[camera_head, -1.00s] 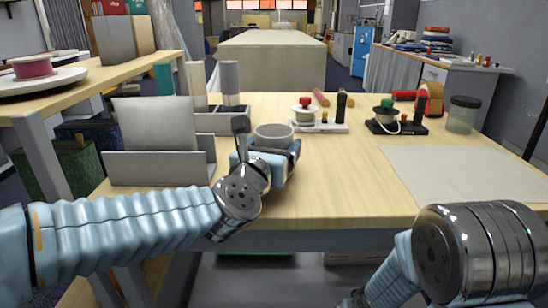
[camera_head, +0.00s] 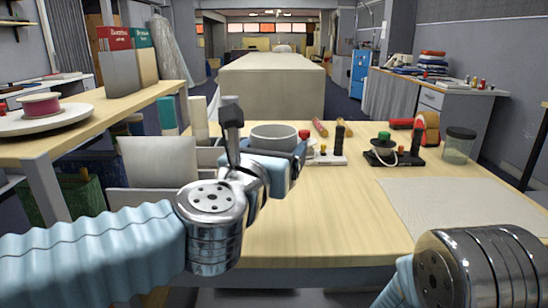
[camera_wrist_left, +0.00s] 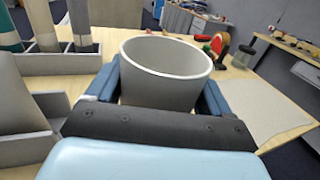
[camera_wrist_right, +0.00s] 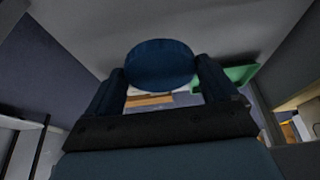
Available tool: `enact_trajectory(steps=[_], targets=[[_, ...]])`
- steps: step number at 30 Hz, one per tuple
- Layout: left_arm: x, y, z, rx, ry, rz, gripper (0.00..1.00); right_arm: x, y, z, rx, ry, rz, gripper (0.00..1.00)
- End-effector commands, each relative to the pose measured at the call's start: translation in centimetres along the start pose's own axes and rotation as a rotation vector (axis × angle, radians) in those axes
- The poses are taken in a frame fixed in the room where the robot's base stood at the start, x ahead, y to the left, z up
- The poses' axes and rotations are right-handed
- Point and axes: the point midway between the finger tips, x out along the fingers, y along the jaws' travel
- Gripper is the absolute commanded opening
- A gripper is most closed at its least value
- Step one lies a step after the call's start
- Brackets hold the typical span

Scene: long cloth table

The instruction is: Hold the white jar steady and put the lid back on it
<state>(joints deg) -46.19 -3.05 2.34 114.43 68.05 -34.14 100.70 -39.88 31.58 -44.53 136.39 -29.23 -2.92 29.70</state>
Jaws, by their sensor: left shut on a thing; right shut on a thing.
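The white jar (camera_head: 275,136) is open at the top. In the head view it stands out over the left part of the table. My left gripper (camera_head: 275,160) is shut around its sides, and the left wrist view shows the jar (camera_wrist_left: 168,85) between the two blue fingers, its mouth facing up. In the right wrist view a round dark blue disc (camera_wrist_right: 160,65), looking like the lid, sits between the fingertips of my right gripper (camera_wrist_right: 160,78), which is shut on it. The head view shows only my right arm at the lower right; that gripper and the disc are hidden there.
A grey organiser (camera_head: 165,160) stands to the left of the jar. A pale mat (camera_head: 465,205) lies at the right. The table's middle front is clear.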

Motion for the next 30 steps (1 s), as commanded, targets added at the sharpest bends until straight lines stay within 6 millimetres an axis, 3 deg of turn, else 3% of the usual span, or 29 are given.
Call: enact_trajectory(steps=[3, 9, 24, 25, 30], targets=[[-2.7, -0.8, 1.2, 0.0, -0.002, -0.001, 0.45, -0.2, 0.0, -0.1, 0.0, 0.0, 0.0, 0.58], [-5.5, -1.7, 2.4, 0.001, -0.002, 0.0, 0.45, -0.2, 0.0, -0.1, 0.0, 0.0, 0.0, 0.58], [-6.5, -2.1, 2.9, 0.001, 0.0, 0.001, 0.45, -0.2, 0.0, -0.1, 0.0, 0.0, 0.0, 0.58], [-6.5, -2.1, 2.9, 0.001, 0.0, 0.001, 0.8, -0.2, 0.0, -0.1, 0.0, 0.0, 0.0, 0.58], [-6.5, -2.0, 2.9, 0.001, 0.0, 0.001, 0.53, -0.2, 0.0, -0.1, 0.0, 0.0, 0.0, 0.58]])
